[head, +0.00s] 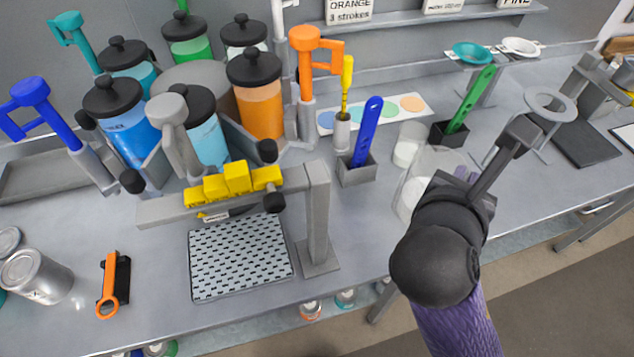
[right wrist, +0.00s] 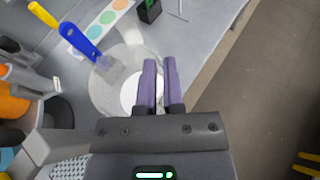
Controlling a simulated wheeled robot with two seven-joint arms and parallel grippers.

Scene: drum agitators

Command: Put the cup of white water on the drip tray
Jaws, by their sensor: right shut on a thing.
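A clear cup with white liquid (head: 411,194) shows in the head view beside my right gripper (head: 466,173), whose body hides part of it. In the right wrist view the cup (right wrist: 104,90) is seen from above with a white disc inside. The purple fingers of the right gripper (right wrist: 160,84) are close together over its right wall, shut on it. The drip tray (head: 241,258) is a grey perforated plate at front centre, with nothing on it. It stands left of the cup, and its corner shows in the wrist view. My left gripper is not in view.
A grey post (head: 318,215) with a beam of yellow blocks (head: 237,179) stands at the tray's back and right. A blue-handled tool (head: 367,130) in a grey holder and another white cup (head: 408,148) are behind the held cup. An orange-handled tool (head: 112,287) lies left of the tray.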

